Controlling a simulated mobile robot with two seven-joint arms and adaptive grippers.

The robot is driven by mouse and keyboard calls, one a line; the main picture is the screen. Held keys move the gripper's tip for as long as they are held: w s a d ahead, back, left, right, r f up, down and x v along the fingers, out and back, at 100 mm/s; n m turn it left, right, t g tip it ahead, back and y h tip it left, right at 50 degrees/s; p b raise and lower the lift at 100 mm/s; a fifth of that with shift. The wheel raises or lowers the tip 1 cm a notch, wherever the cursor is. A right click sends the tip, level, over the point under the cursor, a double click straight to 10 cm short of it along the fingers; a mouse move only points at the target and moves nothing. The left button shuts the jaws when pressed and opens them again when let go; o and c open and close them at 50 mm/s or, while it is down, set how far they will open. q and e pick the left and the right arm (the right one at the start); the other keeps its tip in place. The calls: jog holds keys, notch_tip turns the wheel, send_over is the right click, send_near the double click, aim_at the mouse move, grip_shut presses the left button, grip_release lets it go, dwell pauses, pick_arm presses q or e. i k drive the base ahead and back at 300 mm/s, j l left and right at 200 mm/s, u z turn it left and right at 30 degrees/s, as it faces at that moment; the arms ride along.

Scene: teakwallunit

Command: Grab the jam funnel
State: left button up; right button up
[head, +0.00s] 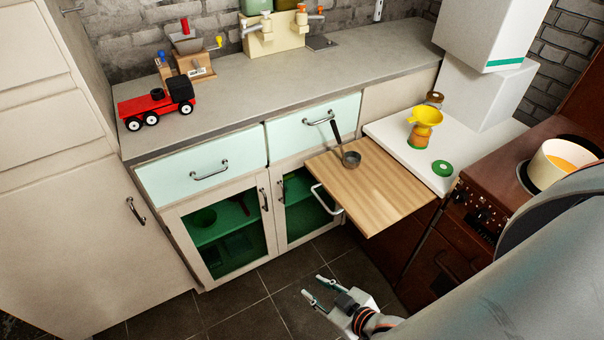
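My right gripper (317,289) is open and empty, low in front of the cabinets. It is well below and to the left of the funnel and apart from it. My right arm fills the lower right of the view. My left gripper does not show.
A wooden board (375,205) juts out, with a ladle (349,158) on it. A green lid (442,168) lies near the jar. A pot (560,163) stands on the brown stove (502,165). A red toy truck (157,102) is on the grey worktop (240,95).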

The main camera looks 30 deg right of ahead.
aim_at(418, 112)
jog(key=z, duration=1.75)
jog(key=j, duration=0.1)
